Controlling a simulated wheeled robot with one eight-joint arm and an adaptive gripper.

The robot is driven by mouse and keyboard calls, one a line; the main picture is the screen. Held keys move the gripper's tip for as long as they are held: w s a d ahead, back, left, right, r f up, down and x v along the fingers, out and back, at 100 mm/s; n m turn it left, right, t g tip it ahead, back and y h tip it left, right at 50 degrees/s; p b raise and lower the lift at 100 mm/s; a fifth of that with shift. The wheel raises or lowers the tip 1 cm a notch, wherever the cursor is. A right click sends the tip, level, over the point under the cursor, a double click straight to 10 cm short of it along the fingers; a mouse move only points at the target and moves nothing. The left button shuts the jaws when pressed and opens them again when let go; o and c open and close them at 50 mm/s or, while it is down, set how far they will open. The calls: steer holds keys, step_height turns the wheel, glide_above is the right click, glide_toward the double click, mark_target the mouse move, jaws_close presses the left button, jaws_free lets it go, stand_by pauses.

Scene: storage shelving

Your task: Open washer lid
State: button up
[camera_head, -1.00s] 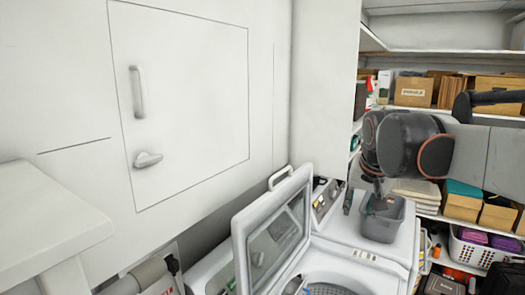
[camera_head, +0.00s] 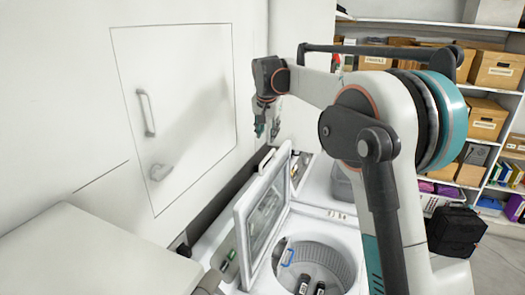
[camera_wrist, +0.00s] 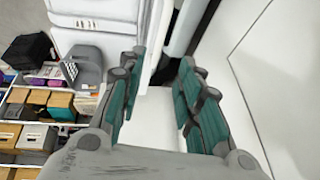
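The white washer (camera_head: 338,218) is top-loading, and its drum (camera_head: 315,265) is exposed. Its lid (camera_head: 240,219) stands raised, nearly upright, on the left side of the opening, with a window in it and a loop handle (camera_head: 267,158) at its upper edge. My gripper (camera_head: 260,131) hangs above the lid's upper edge, apart from it, near the white wall. In the wrist view my gripper (camera_wrist: 158,105) shows its two green-padded fingers spread, with nothing held between them.
A wall panel (camera_head: 178,100) with handles is at the left. A white surface (camera_head: 110,250) fills the lower left. Shelves with cardboard boxes (camera_head: 495,70) stand at the right. A black box (camera_head: 455,230) is at the right.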

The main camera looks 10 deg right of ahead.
mark_target(268, 156)
steer(key=p+x, duration=0.2)
steer(key=x, duration=1.1)
jaws_close()
